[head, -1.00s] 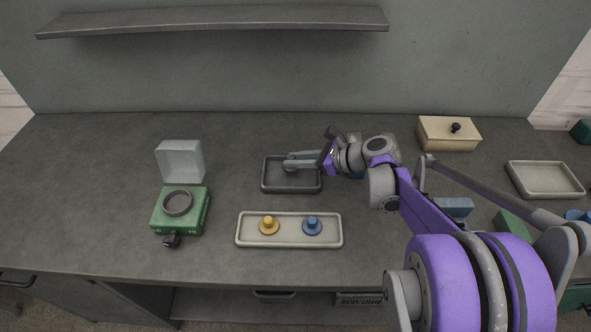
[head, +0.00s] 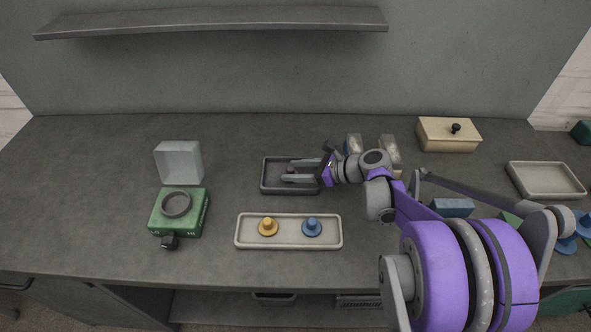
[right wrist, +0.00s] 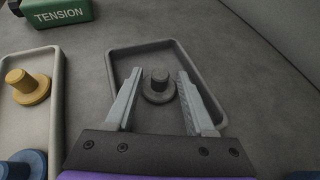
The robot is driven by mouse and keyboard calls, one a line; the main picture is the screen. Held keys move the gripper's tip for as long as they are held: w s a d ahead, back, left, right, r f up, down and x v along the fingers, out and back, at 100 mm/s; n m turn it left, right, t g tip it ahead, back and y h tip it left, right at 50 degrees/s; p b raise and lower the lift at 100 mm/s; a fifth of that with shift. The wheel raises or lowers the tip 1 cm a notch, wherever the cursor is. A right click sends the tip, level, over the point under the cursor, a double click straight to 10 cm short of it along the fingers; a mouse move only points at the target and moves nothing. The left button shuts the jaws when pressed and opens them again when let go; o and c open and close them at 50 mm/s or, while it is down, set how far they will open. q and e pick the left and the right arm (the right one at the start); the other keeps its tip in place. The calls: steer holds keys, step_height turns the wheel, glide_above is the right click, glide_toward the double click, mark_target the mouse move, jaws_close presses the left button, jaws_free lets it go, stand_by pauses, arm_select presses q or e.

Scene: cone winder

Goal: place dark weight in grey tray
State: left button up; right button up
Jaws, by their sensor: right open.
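The dark weight (right wrist: 159,88), a dark grey disc with a short knob, sits upright in the grey tray (right wrist: 120,56). In the head view the weight (head: 291,171) shows small inside the dark grey tray (head: 272,188), partly hidden by my gripper. My right gripper (right wrist: 154,88) is open, its fingers apart on either side of the weight. In the head view the right gripper (head: 288,174) reaches over the tray from the right. My left gripper is not in view.
A pale tray (head: 290,242) in front holds a yellow weight (head: 268,227) and a blue weight (head: 312,227). A green tension device (head: 180,212) stands left. A lidded beige box (head: 448,134) and an empty pale tray (head: 545,180) are at the right.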

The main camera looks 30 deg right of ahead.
steer(key=shift+r, duration=0.2)
steer(key=p+v, duration=0.1)
steer(key=v, duration=1.1)
